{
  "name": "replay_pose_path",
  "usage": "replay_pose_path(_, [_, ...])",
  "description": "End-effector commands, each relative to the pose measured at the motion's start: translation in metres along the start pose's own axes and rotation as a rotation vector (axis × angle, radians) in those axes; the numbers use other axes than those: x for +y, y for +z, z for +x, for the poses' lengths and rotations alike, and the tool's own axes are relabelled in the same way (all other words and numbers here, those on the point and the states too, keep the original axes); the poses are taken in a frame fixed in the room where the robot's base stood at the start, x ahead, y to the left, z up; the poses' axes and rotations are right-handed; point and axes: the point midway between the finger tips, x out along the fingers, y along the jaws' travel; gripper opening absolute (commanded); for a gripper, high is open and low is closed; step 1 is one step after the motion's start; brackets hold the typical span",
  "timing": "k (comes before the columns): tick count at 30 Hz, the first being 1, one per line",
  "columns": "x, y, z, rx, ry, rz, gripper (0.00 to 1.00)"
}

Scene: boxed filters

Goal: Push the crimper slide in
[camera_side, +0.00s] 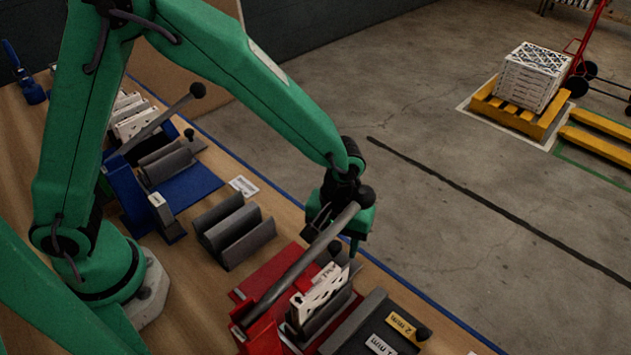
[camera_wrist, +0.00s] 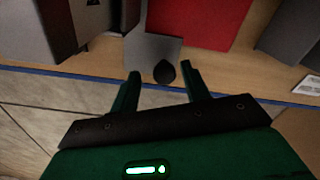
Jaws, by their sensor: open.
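The red crimper (camera_side: 262,282) stands on the bench at the front, with a long grey lever (camera_side: 300,262) raised over it. Its slide appears as a grey plate (camera_wrist: 152,48) with a black knob (camera_wrist: 164,72), jutting from beside the red base towards the bench edge in the wrist view. A dark knob (camera_side: 334,246) shows below my gripper (camera_side: 350,243) in the side view. My gripper (camera_wrist: 160,70) is open, with one fingertip on each side of the slide knob; I cannot tell whether they touch it. A white boxed filter (camera_side: 320,291) sits tilted in the crimper.
A grey fixture (camera_side: 352,327) with thickness labels stands close on the right. An empty dark grey rack (camera_side: 233,229) is on the left, and a blue crimper (camera_side: 190,188) farther back. The lever's ball (camera_side: 366,195) is right beside my gripper.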

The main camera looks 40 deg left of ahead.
Motion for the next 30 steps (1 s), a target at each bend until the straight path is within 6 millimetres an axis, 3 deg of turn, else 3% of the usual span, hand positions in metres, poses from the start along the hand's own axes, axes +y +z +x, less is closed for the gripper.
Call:
replay_pose_path(8, [-0.007, -0.003, 0.000, -0.001, -0.002, -0.003, 0.47])
replay_pose_path(17, [-0.035, -0.014, 0.000, -0.002, -0.003, -0.005, 0.47])
replay_pose_path(30, [-0.034, -0.015, -0.062, 0.001, 0.001, -0.002, 0.47])
